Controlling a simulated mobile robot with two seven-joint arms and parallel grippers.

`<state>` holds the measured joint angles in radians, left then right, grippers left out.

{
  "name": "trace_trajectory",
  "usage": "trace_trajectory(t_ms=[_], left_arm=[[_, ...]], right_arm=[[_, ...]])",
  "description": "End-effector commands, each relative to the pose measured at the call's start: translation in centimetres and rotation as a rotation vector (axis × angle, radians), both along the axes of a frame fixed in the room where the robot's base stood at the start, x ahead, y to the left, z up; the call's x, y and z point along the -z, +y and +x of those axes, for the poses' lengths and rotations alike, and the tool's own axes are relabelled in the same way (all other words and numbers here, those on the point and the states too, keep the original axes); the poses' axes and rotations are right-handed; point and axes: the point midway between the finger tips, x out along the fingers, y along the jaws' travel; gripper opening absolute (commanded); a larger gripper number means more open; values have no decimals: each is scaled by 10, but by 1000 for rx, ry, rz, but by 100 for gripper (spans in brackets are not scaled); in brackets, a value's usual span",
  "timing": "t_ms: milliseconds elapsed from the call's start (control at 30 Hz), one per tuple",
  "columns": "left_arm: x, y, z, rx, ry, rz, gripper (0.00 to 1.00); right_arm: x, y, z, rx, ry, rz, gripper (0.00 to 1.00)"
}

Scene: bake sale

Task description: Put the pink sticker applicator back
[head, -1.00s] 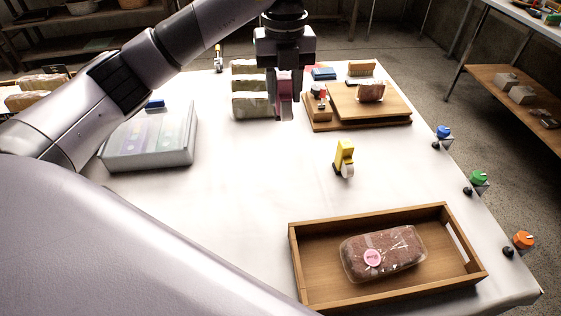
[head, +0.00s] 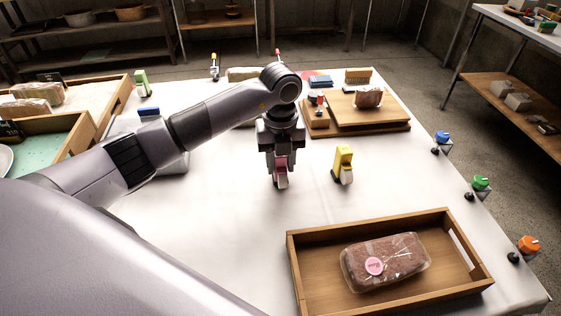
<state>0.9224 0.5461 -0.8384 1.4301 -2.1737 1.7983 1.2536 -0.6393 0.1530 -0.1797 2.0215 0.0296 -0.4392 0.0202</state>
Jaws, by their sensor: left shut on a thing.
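My left gripper (head: 281,172) points down over the middle of the white table, left of the yellow applicator. It is shut on the pink sticker applicator (head: 283,164), which shows between its fingers; its lower end is at or just above the cloth, I cannot tell which. The yellow applicator (head: 343,163) stands upright a short way to the right, apart from the gripper. A wrapped loaf (head: 386,262) with a round pink sticker (head: 374,266) on it lies in the wooden tray (head: 300,275) at the front right. My right gripper is not in view.
A wooden board (head: 390,120) with a small loaf (head: 369,97) stands at the back. Blue, green (head: 480,183) and orange (head: 528,245) knobs line the right edge. A green applicator-like item (head: 141,83) stands at the back left. The cloth (head: 240,220) in front of the gripper is clear.

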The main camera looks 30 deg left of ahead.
Motion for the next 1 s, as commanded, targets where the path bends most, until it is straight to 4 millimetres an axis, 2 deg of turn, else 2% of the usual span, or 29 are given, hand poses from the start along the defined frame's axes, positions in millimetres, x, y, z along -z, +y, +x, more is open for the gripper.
trace_trajectory(t_ms=[367, 400, 467, 767, 867, 1000], left_arm=[[5, 0, 1, 0, -3, 0, 10], [5, 0, 1, 0, -2, -1, 43], [5, 0, 0, 0, -2, -1, 62], [4, 0, 0, -1, -2, -1, 62], [-3, 0, 1, 0, -4, -1, 62], [-25, 0, 1, 0, -6, 0, 62]], right_arm=[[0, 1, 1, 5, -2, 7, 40], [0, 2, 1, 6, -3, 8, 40], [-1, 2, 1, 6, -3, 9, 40], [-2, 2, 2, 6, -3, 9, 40], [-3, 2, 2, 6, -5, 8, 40], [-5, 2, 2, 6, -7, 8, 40]])
